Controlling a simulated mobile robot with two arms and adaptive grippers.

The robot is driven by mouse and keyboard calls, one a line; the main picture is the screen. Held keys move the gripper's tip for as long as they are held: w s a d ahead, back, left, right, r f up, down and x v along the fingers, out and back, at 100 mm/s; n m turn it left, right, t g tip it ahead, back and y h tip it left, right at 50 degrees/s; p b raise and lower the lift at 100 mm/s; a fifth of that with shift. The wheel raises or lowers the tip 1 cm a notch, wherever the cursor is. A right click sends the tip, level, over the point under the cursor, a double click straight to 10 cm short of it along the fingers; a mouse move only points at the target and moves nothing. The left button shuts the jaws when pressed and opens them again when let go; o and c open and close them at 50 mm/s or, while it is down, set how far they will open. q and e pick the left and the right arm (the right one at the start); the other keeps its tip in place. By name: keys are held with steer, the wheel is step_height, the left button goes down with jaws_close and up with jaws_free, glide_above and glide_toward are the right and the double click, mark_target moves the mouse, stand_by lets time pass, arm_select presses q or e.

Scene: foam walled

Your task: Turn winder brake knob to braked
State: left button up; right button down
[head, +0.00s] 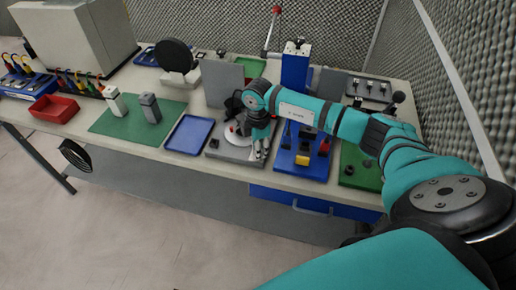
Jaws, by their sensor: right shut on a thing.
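The winder (228,151) appears to be the unit with a low grey base and a round white part, near the front edge of the bench. My right gripper (258,153) points down at the right front part of this base. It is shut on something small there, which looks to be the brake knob. The fingers hide the knob, so its setting cannot be read. My right wrist and forearm cover part of the winder. My left gripper is not in view.
A blue tray (187,135) lies left of the winder, and a green mat (133,121) with two small upright blocks lies beyond it. A blue fixture (300,160) stands close on the right. A red bin (54,109) is at far left. Foam walls close the back and right.

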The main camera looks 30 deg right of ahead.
steer(key=shift+w+r, duration=0.1)
steer(key=c, duration=1.1)
jaws_free()
step_height(320, 180, up, 12)
steer(key=shift+f, duration=0.1)
